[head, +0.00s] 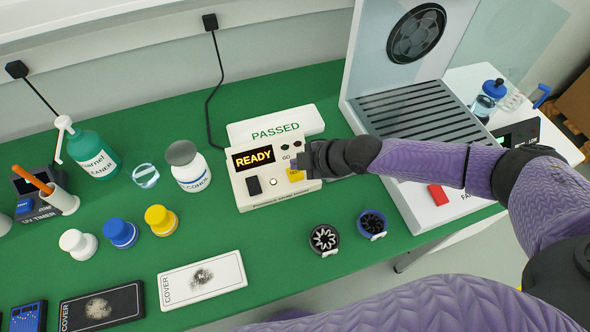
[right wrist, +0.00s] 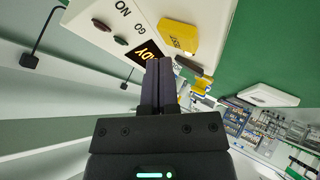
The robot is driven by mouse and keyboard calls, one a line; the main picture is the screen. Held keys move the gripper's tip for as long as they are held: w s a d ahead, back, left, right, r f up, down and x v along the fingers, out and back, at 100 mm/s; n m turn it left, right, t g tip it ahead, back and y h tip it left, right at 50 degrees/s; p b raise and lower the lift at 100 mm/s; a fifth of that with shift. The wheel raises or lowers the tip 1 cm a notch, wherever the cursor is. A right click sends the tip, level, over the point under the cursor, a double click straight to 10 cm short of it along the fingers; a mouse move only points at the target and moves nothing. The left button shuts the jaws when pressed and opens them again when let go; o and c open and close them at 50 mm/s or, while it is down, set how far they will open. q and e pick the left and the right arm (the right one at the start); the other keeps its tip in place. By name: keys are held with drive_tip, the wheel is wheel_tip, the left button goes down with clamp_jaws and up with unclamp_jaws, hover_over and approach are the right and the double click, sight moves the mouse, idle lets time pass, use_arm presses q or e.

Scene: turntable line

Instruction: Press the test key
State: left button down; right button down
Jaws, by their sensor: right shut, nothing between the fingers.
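The cream tester box (head: 272,201) stands on the green bench with its display lit "READY". Its yellow key (head: 296,175) is on the right of the top face, beside a black part and a small lit round spot. In the right wrist view the yellow key (right wrist: 178,38) is just beyond my fingertips, and its lettering is too small to read surely. My right gripper (head: 303,160) is shut and empty, over the box's right side close to the key. It also shows in the right wrist view (right wrist: 160,66). Whether it touches the key I cannot tell. My left gripper is out of view.
A white "PASSED" tray (head: 276,124) stands behind the tester. A grey slatted unit with a fan (head: 418,112) is at the right. Two small round fan-like parts (head: 324,239) lie in front. Bottles (head: 188,167), coloured-capped jars (head: 160,220) and cover plates (head: 202,280) are at the left.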

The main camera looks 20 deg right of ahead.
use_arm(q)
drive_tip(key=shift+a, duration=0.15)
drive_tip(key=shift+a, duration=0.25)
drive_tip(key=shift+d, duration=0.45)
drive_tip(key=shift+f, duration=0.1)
use_arm(e)
drive_tip(key=shift+f, duration=0.1)
drive_tip(key=shift+f+b, duration=0.35)
drive_tip(key=shift+b, duration=0.1)
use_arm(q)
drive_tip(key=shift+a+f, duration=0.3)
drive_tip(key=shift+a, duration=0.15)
